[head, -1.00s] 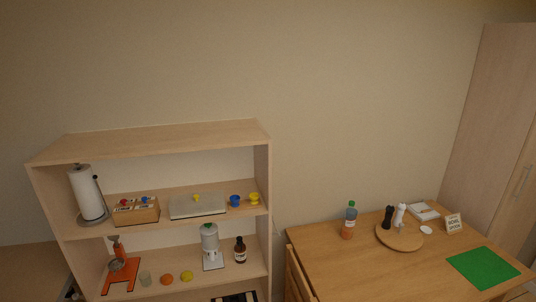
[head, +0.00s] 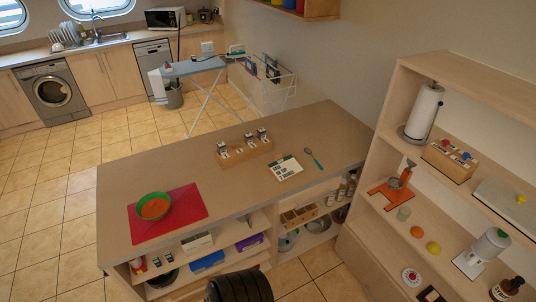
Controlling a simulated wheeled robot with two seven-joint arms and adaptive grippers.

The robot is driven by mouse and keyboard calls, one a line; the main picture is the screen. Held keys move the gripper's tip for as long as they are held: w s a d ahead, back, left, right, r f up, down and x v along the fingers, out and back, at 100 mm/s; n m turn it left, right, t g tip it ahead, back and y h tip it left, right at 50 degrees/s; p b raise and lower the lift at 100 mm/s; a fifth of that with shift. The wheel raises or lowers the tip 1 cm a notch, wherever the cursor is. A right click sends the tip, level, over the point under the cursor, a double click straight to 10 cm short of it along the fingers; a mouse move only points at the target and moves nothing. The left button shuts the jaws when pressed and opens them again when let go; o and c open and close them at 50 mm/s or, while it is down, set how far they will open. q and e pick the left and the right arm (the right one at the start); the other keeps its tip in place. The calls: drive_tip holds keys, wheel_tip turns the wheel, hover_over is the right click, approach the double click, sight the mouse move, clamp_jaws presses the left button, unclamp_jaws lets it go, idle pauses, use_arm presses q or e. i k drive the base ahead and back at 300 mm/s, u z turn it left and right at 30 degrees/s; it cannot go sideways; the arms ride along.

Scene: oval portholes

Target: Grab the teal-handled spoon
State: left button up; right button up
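A spoon with a teal handle (head: 317,162) lies on the island counter (head: 250,190), near its right end. Its bowl points to the back left and its handle to the front right. It lies just right of a white card with dark and green print (head: 286,167), apart from it. Nothing covers the spoon. Neither of my grippers is in view.
A wooden box with several dark-topped jars (head: 243,151) stands left of the card. A green bowl (head: 154,206) sits on a red mat (head: 190,204) farther left. An open shelf unit (head: 391,104) stands to the right.

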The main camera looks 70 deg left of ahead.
sight(307, 150)
drive_tip(key=u, duration=2.8)
drive_tip(key=i, duration=1.65)
